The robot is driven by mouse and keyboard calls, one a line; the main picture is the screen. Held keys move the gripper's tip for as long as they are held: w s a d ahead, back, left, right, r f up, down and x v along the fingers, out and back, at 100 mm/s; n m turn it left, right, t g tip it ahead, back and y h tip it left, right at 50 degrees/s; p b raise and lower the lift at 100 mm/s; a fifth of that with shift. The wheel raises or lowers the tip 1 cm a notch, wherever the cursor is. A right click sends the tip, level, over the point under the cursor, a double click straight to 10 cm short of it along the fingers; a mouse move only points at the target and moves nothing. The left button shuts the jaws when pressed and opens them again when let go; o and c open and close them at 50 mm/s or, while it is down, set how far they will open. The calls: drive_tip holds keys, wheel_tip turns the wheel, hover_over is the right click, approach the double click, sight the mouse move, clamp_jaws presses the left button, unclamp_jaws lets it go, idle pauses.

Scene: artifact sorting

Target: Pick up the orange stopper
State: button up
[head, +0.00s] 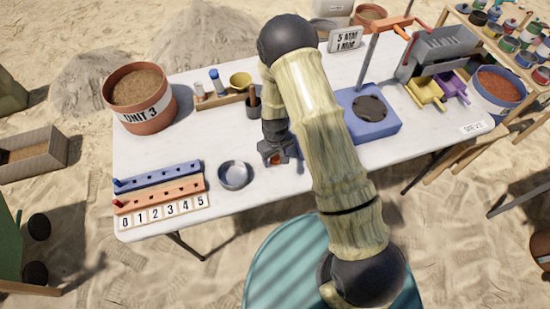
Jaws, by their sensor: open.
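The orange stopper (277,158) shows only as a small orange-red patch low on the white table, partly hidden by my gripper. My gripper (276,157) is open and points down right over it, with the dark fingers close to the table top. I cannot tell whether the fingers touch the stopper. My arm covers the table just to the right of the gripper.
A metal bowl (235,175) stands left of my gripper. A dark cup (254,103) and a wooden rack (222,98) stand behind it. Blue and orange peg strips (158,187) lie at left. A blue stand (372,128) is at right.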

sight(275, 157)
drive_tip(key=c, duration=1)
drive_tip(key=shift+r, duration=0.1)
drive_tip(key=shift+c, duration=0.2)
wheel_tip(275, 157, up, 10)
drive_tip(key=b, duration=0.1)
idle(0.4)
